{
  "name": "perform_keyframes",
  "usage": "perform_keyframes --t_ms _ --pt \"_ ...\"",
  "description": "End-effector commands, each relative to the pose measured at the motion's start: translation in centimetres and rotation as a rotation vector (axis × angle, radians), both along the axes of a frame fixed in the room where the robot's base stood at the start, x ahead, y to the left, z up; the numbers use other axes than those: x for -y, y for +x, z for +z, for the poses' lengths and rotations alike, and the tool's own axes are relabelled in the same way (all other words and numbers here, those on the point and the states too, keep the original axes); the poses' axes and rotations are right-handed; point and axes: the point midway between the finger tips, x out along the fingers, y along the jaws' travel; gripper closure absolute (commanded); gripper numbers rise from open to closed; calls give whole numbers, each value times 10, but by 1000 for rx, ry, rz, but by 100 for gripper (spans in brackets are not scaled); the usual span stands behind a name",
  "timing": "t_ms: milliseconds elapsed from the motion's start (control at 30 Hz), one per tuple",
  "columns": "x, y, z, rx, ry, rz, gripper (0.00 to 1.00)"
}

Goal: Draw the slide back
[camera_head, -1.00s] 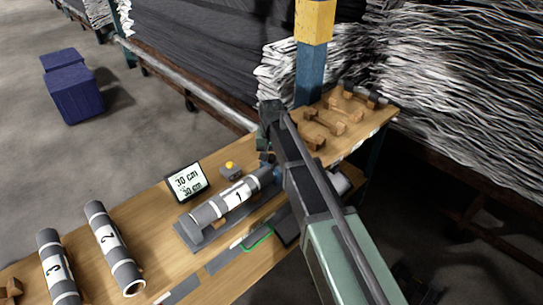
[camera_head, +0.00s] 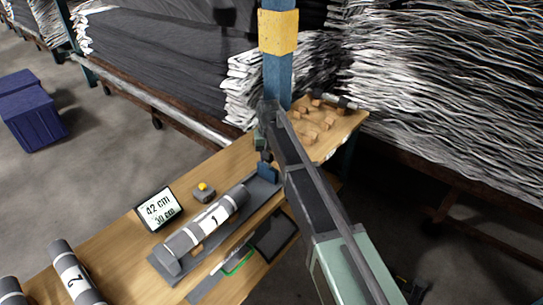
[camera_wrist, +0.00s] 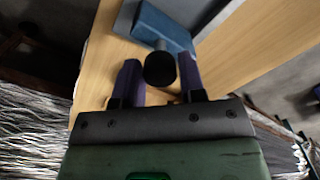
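The blue slide (camera_head: 268,172) stands on the grey measuring bed (camera_head: 165,262), apart from the right end of grey roll 1 (camera_head: 192,232). In the wrist view the slide (camera_wrist: 162,24) carries a round black knob (camera_wrist: 160,70). The display (camera_head: 159,208) reads 42 cm above 30 cm.
A small box with a yellow button (camera_head: 203,192) sits behind roll 1. Roll 2 (camera_head: 76,275) lies at lower left. Wooden pieces (camera_head: 318,118) lie at the bench's far right end, near a blue and yellow post (camera_head: 278,65). Stacked sheets stand behind.

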Motion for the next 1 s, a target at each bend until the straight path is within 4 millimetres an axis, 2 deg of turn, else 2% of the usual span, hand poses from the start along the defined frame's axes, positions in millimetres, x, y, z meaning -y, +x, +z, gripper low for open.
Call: perform_keyframes --t_ms 33,133,467,567,900,1000 --pt "0 0 0 0 0 0 54" --pt "0 0 0 0 0 -1 41" --pt "0 0 5 1 1 -1 41" --pt "0 0 19 1 1 -1 41" --pt "0 0 99 1 0 -1 41" --pt "0 0 110 0 0 -1 41"
